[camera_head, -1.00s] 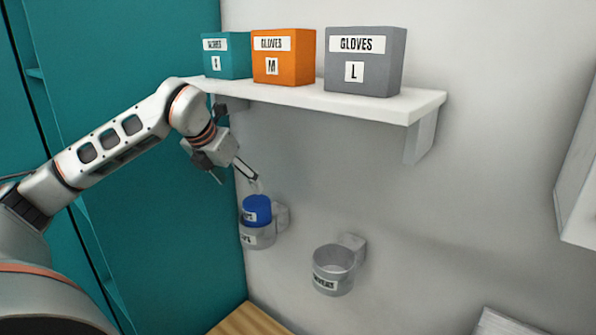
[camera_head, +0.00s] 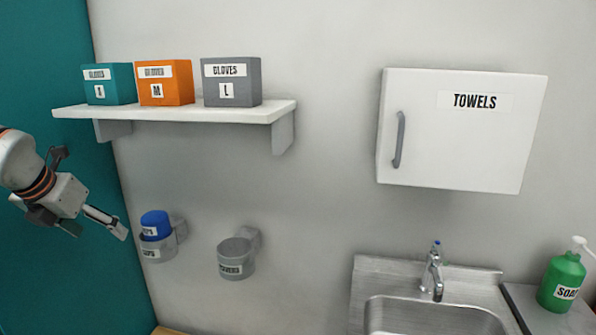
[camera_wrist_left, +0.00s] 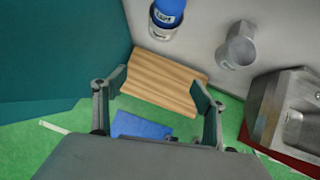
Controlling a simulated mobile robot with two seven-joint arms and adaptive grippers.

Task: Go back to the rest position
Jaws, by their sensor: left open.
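My left gripper (camera_head: 112,226) is at the left of the head view, open and empty, just left of the wall holders and apart from them. Its two spread fingers also show in the left wrist view (camera_wrist_left: 160,90), with nothing between them close by. A blue cup-like item (camera_head: 155,223) sits in the left ring holder (camera_head: 158,250) on the wall. It also shows at the top of the left wrist view (camera_wrist_left: 168,10). My right gripper is in neither view.
A shelf (camera_head: 180,112) with glove boxes juts out above the holders. An empty grey holder (camera_head: 236,258) is to the right. A towel cabinet (camera_head: 455,150), a sink (camera_head: 430,315) and a green soap bottle (camera_head: 561,280) are further right. A wooden surface (camera_wrist_left: 165,82) lies below.

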